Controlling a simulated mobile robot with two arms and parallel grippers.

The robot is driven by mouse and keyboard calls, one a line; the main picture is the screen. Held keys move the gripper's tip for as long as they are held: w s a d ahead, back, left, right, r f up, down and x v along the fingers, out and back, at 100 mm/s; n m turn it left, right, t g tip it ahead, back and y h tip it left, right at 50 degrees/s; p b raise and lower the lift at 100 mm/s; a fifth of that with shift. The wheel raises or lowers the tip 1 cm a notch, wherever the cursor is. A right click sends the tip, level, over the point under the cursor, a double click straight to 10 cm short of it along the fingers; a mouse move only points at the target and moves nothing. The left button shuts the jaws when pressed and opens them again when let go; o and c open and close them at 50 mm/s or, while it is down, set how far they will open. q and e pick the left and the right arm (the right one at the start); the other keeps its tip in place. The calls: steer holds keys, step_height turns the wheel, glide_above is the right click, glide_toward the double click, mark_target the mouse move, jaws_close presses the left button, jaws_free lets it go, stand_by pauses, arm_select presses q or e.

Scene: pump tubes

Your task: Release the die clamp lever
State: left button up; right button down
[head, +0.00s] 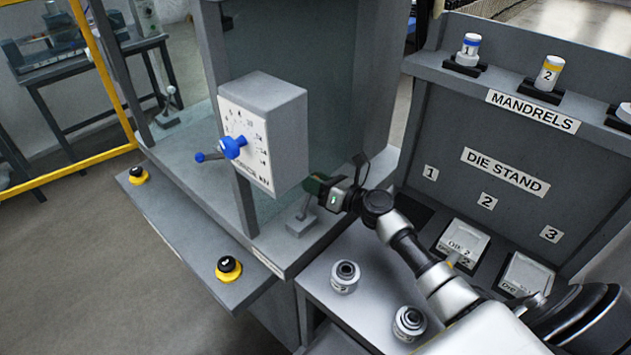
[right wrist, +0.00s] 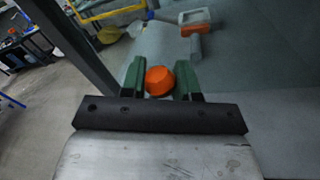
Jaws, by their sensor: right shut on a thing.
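A lever with a grey stem rises from a small grey base block (head: 300,227) on the machine's ledge in the head view. I take this to be the die clamp lever; no label on it is legible. My right gripper (head: 318,187) is at the top of the stem and hides its knob there. In the right wrist view, my right gripper (right wrist: 160,76) has its green fingers on both sides of an orange knob (right wrist: 159,81), shut on it. The stem below the knob is hidden in that view. My left gripper is not in view.
A grey dial box (head: 263,130) with a blue handle (head: 233,147) stands just left of my gripper. A similar lever (head: 168,108) stands farther left. Two round metal parts (head: 345,277) (head: 409,322) sit on the shelf below. The die stand (head: 505,170) is to the right.

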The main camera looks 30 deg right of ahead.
mark_target(307, 199)
steer(key=shift+s+a+r+n+p, duration=0.25)
steer(key=shift+a+r+n+p, duration=0.4)
steer(key=shift+n+p, duration=0.25)
steer(key=shift+s+a+r+n+p, duration=0.15)
steer(key=shift+s+a+n+p, duration=0.1)
steer(key=shift+a+n+p, duration=0.5)
steer(key=shift+s+a+r+n+h+p, duration=0.1)
steer(key=shift+s+a+n+h+p, duration=0.1)
steer(key=shift+a+n, duration=0.2)
steer(key=shift+s+a+n+h+p, duration=0.1)
steer(key=shift+a+n+p, duration=0.15)
steer(key=shift+n, duration=0.2)
steer(key=s+a+f+n+h+p, duration=0.1)
steer(key=s+a+f+n+p, duration=0.1)
steer(key=a+n, duration=0.5)
steer(key=shift+s+f+n+g+h, duration=0.15)
steer(key=shift+f+n+g+h, duration=0.25)
steer(key=shift+n, duration=0.4)
steer(key=shift+f, duration=0.1)
steer(key=c, duration=0.8)
jaws_free()
